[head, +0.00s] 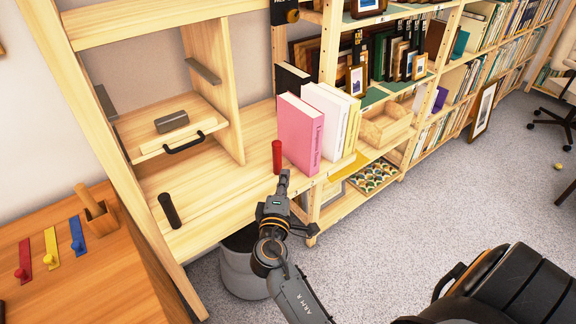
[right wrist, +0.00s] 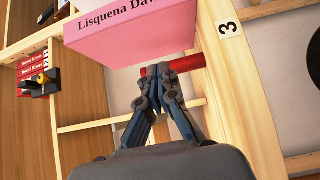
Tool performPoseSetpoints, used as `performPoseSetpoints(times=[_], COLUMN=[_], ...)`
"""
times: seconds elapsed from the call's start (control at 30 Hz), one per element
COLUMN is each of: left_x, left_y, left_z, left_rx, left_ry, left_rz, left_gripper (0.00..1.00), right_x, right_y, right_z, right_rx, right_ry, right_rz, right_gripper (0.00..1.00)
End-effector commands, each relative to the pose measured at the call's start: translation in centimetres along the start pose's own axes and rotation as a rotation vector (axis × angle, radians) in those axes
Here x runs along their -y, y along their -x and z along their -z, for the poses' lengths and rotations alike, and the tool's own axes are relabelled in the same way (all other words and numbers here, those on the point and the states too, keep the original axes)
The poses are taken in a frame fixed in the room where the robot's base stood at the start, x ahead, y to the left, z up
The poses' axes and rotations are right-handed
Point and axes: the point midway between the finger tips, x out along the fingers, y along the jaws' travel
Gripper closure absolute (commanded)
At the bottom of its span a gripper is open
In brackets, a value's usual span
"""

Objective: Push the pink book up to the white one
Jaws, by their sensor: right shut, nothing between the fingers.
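The pink book (head: 300,134) stands upright on the wooden shelf board, just left of the white book (head: 326,115). Whether a narrow gap parts them I cannot tell. My right gripper (head: 284,176) is shut and empty at the shelf's front edge, low and in front of the pink book. In the right wrist view the shut fingertips (right wrist: 156,70) are below the pink book (right wrist: 135,30) and close to a red cylinder (right wrist: 187,65); contact is unclear. The red cylinder (head: 277,157) stands left of the pink book. My left gripper is not in view.
Cream and yellow books (head: 353,117) stand right of the white one, a black book (head: 291,78) behind the pink one. The board between the two cylinders is clear.

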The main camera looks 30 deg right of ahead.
Motion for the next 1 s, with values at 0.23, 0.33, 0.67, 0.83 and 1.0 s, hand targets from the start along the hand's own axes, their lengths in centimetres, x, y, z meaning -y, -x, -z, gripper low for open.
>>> performPoseSetpoints(times=[0.23, 0.33, 0.67, 0.83, 1.0], left_x=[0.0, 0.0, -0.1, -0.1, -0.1], left_y=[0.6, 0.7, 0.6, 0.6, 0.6], left_z=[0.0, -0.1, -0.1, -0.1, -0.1], left_rx=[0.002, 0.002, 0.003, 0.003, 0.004], left_ry=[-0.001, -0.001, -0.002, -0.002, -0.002], left_rz=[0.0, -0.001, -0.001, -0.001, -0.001], left_gripper=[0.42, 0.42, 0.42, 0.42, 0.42], right_x=[-0.2, -0.1, 0.0, 0.0, 0.0], right_y=[-4.4, -6.1, -9.2, -9.2, -9.3], right_z=[-0.1, -0.1, -0.1, -0.1, -0.2], right_rx=[0.002, 0.002, 0.002, 0.002, 0.002], right_ry=[-0.001, -0.002, -0.003, -0.003, -0.003], right_rz=[-0.002, -0.001, 0.002, 0.002, 0.002], right_gripper=[1.0, 1.0, 1.0, 1.0, 1.0])
